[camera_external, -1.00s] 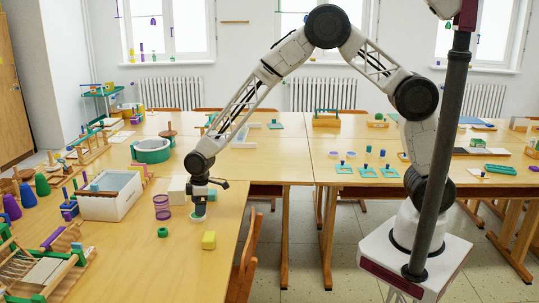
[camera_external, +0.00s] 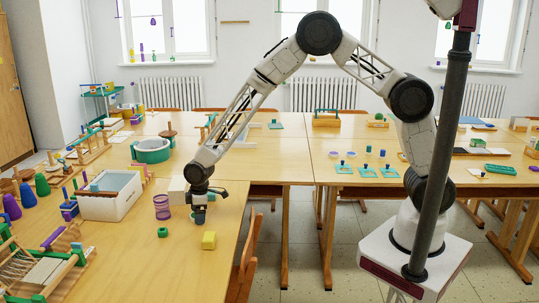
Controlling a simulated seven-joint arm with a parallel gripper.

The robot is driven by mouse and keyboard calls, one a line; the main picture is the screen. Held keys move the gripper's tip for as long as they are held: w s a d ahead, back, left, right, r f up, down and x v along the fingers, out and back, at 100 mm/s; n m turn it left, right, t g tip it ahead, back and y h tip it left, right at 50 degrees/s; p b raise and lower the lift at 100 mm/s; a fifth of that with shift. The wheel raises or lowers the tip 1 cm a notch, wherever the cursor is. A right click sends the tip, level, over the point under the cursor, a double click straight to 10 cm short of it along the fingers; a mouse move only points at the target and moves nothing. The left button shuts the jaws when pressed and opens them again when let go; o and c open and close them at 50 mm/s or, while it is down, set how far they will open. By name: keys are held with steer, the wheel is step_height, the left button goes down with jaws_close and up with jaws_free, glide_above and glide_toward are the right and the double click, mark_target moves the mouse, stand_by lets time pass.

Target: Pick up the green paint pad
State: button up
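My gripper (camera_external: 199,215) points straight down at the near left table, close to its right edge. A small round pale-green and white piece that could be the green paint pad stood right under it in the earlier view; the gripper now covers most of that spot. I cannot tell whether the fingers are around the piece or whether they are open or shut. Another small green piece (camera_external: 162,232) lies on the table to the left, apart from the gripper.
A white bin (camera_external: 110,197) is farther left. The table front is mostly clear.

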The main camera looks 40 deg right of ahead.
steer(key=c, duration=1)
steer(key=shift+r, duration=0.15)
steer(key=shift+r, duration=0.5)
steer(key=shift+s+d+r, duration=0.15)
steer(key=shift+r, duration=0.45)
steer(key=shift+s+d+r, duration=0.1)
steer(key=shift+r, duration=0.5)
steer(key=s+d, duration=0.3)
steer(key=s, duration=0.1)
steer(key=s+d+r, duration=0.1)
steer(key=s+d, duration=0.6)
steer(key=shift+s+r, duration=0.15)
steer(key=shift+s, duration=0.15)
